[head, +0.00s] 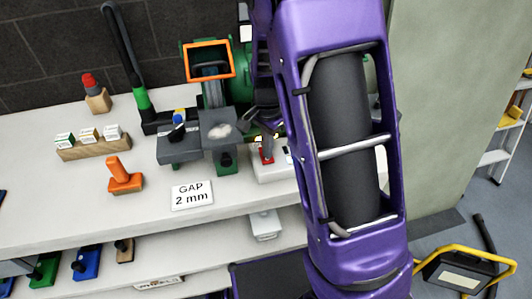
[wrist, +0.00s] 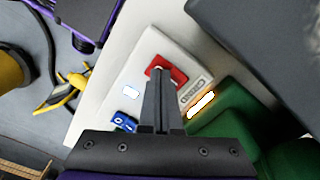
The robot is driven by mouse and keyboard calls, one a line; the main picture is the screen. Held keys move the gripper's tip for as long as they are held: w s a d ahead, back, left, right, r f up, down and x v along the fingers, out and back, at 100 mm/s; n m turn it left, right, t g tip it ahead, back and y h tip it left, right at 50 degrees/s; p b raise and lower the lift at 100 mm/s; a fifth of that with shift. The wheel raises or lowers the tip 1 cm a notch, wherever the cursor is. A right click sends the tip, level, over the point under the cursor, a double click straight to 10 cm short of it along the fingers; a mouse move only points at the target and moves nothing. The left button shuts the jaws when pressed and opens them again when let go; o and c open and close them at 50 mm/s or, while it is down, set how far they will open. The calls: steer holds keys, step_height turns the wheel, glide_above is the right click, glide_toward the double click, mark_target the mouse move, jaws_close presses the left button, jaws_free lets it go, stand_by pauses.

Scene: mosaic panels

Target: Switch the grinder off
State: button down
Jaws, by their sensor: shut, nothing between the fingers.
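The grinder (head: 240,75) is a green machine with an orange-framed guard (head: 208,48) and a grey rest, standing on the bench. A pale switch box (head: 270,173) sits to its right. It also shows in the wrist view (wrist: 150,48), with a red switch (wrist: 178,74) beside dark lettering that seems to read GRIND. The red switch is small in the head view (head: 267,155). My gripper (wrist: 161,76) is shut and empty, its tips over the red switch and hiding part of it. I cannot tell whether they touch. In the head view my arm hides much of this area.
A blue switch (wrist: 125,122) and a bright lamp (wrist: 202,103) lie near my fingers. A GAP 2 mm card (head: 192,195), an orange tool (head: 124,175) and a wooden block (head: 93,143) with small boxes stand on the bench. A yellow-framed object (head: 465,270) is on the floor.

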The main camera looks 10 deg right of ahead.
step_height(320, 180, up, 7)
steer(key=p, duration=0.5)
steer(key=shift+f, duration=0.15)
stand_by(0.4)
